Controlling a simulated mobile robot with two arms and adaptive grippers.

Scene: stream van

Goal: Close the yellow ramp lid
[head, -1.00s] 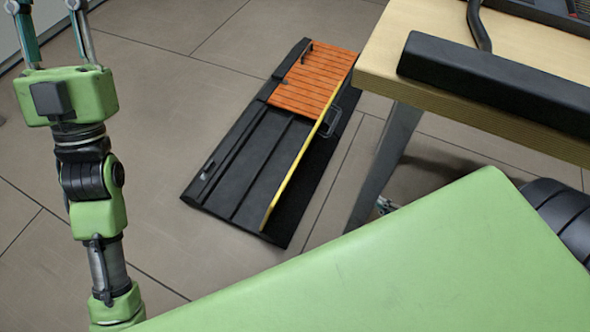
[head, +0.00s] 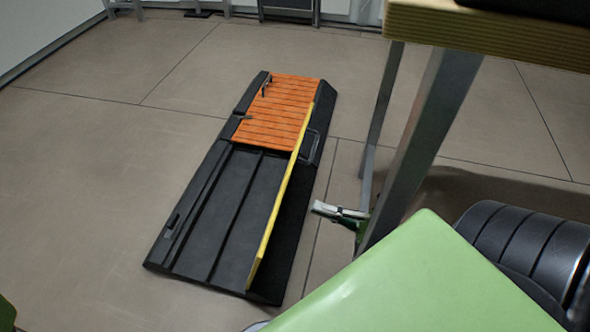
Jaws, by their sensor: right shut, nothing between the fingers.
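The black ramp (head: 205,215) lies on the floor in the middle of the head view, with an orange slatted section (head: 280,105) at its far end. The yellow lid (head: 279,205) stands up along the ramp's right part and is seen nearly edge-on, so its face is hidden. The near compartment left of it is uncovered and empty. My right gripper (head: 322,209) is shut and empty, just right of the ramp and apart from the lid. It points left, and its arm is partly hidden behind the table leg. My left gripper is out of view.
A wooden table (head: 500,38) overhangs at the upper right. Its grey metal leg (head: 425,140) stands close to my right gripper. The floor (head: 90,190) left of the ramp is clear.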

